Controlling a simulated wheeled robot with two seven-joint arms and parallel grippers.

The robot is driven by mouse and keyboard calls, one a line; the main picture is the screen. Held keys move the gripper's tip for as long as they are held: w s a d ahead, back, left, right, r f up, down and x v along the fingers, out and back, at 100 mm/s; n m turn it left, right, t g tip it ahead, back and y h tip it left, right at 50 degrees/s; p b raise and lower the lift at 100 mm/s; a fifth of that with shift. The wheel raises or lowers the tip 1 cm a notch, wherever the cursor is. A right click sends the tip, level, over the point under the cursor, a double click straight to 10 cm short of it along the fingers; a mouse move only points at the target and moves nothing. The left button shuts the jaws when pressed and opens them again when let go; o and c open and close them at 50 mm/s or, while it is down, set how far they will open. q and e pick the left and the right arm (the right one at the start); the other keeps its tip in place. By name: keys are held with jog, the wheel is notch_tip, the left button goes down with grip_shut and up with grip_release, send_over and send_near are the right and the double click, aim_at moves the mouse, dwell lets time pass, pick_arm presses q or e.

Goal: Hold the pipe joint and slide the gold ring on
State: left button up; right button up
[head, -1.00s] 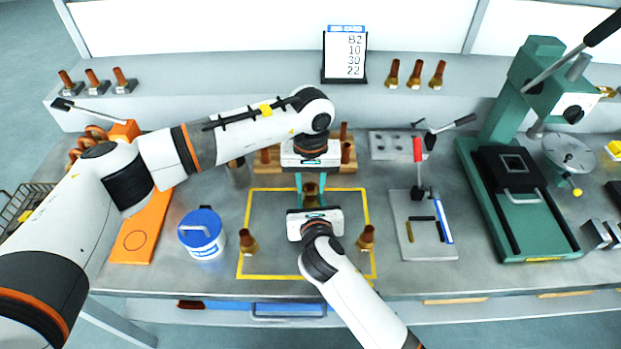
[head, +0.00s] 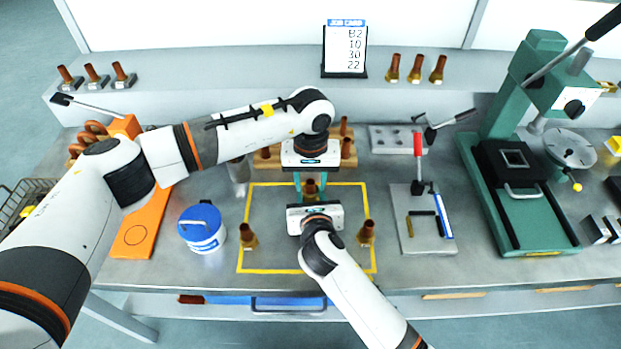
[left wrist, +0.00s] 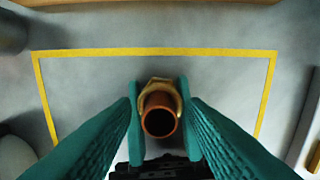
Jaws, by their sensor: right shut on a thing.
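A copper pipe joint with a brass hex collar (head: 311,187) stands between my two grippers inside the yellow outline. It also shows end-on in the left wrist view (left wrist: 160,116), the gold collar around the copper tube. My left gripper (head: 311,184) reaches down from the far side, its teal fingers on either side of the joint. In the left wrist view the fingers (left wrist: 161,100) flank the collar closely; whether they press on it is unclear. My right gripper (head: 313,200) is shut on the joint from the near side; its fingertips are mostly hidden. I see no separate gold ring.
Two more joints (head: 248,237) (head: 366,233) stand left and right inside the yellow outline (head: 275,271). A wooden rack (head: 268,162) is behind, a blue-lidded tub (head: 201,236) left, a clamp plate (head: 420,240) right, and a green press (head: 535,225) farther right.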

pick_arm(q)
jog(key=o, duration=0.4)
jog(key=shift+c, duration=0.2)
jog(key=shift+r, duration=0.1)
notch_tip(320, 180, up, 12)
dwell(0.5)
pick_arm(e)
jog(key=o, duration=1.1)
jog(key=shift+o, duration=0.2)
jog(key=shift+s, duration=0.1)
